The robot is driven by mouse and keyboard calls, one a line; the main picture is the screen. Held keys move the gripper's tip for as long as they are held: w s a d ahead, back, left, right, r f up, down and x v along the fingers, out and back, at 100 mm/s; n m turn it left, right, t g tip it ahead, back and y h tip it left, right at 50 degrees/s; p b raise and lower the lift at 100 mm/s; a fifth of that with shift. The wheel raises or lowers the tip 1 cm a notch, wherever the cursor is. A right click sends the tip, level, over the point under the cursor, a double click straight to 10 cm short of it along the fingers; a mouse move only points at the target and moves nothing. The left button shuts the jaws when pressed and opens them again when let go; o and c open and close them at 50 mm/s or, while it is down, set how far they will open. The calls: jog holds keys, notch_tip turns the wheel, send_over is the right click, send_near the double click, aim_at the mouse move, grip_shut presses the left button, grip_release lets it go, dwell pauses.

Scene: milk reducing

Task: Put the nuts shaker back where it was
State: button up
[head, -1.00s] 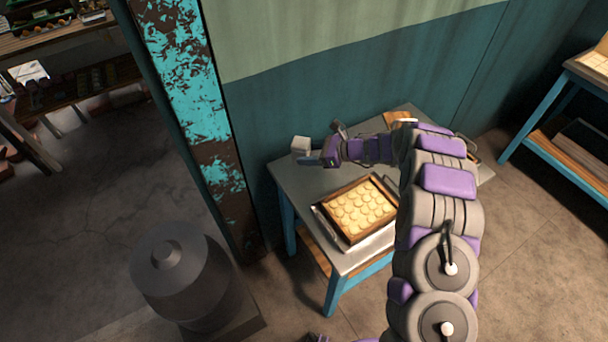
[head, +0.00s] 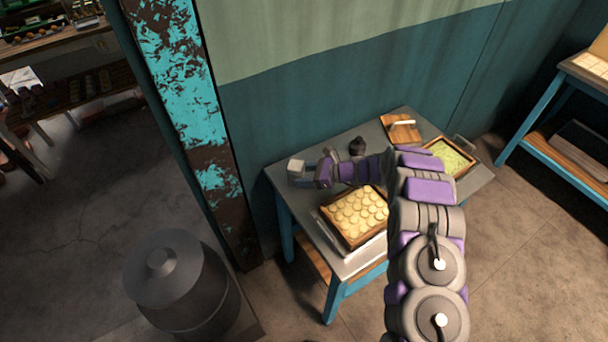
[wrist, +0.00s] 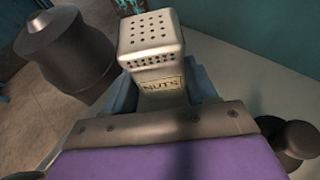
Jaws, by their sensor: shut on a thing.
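The nuts shaker (wrist: 152,50) is a pale metal box with a holed top and a label reading NUTS. It is upright between the fingers of my gripper (wrist: 168,92) in the wrist view. In the head view the shaker (head: 296,167) is at the far left corner of the grey table (head: 300,195), with my gripper (head: 308,172) shut on it from the right. I cannot tell whether its base touches the tabletop. Its lower part is hidden by the gripper.
A tray of round pale slices (head: 358,215) sits at the table's front. A dark small object (head: 357,146), a cutting board (head: 402,128) and a tray of green food (head: 452,157) are behind and to the right. A large dark lidded container (head: 175,285) stands on the floor at left.

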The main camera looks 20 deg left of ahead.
jog(key=o, duration=0.9)
jog(key=shift+a+f, duration=0.15)
jog(key=shift+a, duration=0.2)
jog(key=shift+o, duration=1.2)
jog(key=shift+d, duration=0.15)
jog(key=shift+d+r, duration=0.35)
jog(key=shift+d, duration=0.1)
jog(key=p+v, duration=0.3)
jog(key=v, duration=0.8)
jog(key=shift+d+r, duration=0.1)
jog(key=shift+d, duration=0.15)
jog(key=shift+a, duration=0.1)
